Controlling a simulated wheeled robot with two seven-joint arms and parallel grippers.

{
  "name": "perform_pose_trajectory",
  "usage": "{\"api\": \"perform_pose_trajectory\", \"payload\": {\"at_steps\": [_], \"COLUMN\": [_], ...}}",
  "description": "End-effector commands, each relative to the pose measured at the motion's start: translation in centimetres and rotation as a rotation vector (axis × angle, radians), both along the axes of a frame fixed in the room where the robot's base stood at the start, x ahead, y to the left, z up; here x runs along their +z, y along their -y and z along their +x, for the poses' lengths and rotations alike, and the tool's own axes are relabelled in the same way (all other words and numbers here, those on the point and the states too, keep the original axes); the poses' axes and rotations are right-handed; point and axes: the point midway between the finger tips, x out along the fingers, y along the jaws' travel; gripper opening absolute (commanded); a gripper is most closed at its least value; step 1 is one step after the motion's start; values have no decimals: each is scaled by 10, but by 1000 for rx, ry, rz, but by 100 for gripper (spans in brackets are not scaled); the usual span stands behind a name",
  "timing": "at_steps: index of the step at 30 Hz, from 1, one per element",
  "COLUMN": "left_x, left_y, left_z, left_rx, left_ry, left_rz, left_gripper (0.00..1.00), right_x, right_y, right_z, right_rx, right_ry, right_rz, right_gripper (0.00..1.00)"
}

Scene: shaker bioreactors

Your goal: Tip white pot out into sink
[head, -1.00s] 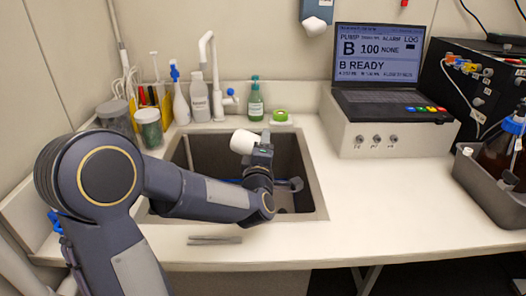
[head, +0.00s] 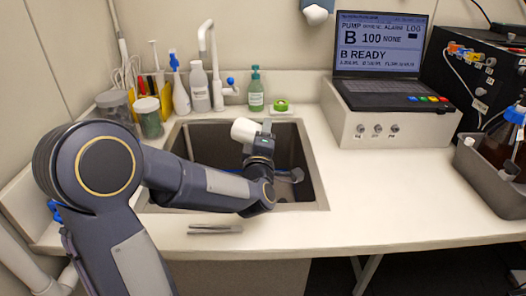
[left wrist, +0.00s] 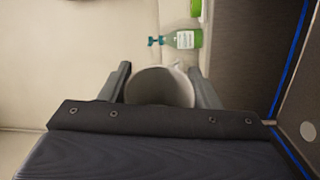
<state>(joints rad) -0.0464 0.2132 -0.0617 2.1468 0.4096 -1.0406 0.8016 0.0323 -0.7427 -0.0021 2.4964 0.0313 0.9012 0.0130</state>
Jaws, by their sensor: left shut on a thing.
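The white pot (head: 245,130) is held over the sink (head: 205,137) by my left gripper (head: 265,133). In the head view the pot lies tilted on its side, its closed end or mouth toward the upper left; I cannot tell which. In the left wrist view the pot (left wrist: 160,88) sits between the two fingers of my left gripper (left wrist: 168,85), which are shut on it. My right gripper is not in view.
A white tap (head: 208,50), a green soap bottle (head: 255,92) and a green tape roll (head: 281,105) stand behind the sink. Jars (head: 148,117) and bottles (head: 199,88) crowd the back left. Metal tweezers (head: 214,229) lie at the front edge.

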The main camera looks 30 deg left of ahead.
Motion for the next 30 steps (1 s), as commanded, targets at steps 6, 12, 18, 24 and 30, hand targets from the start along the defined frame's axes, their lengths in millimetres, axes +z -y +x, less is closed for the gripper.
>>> {"api": "perform_pose_trajectory", "payload": {"at_steps": [6, 12, 18, 24, 30], "left_x": [9, 18, 23, 27, 28], "left_y": [-2, -4, -8, -13, -14], "left_z": [0, 0, 0, -1, 0], "left_rx": [2, 1, 1, 2, 0], "left_ry": [3, 5, 11, 15, 14], "left_rz": [-56, -135, -258, -413, -503], "left_gripper": [35, 35, 35, 35, 35], "right_x": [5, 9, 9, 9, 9], "right_y": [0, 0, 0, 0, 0], "right_z": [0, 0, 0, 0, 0], "right_rx": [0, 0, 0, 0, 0], "right_ry": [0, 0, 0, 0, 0], "right_rz": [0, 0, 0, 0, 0], "right_gripper": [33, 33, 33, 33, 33]}}
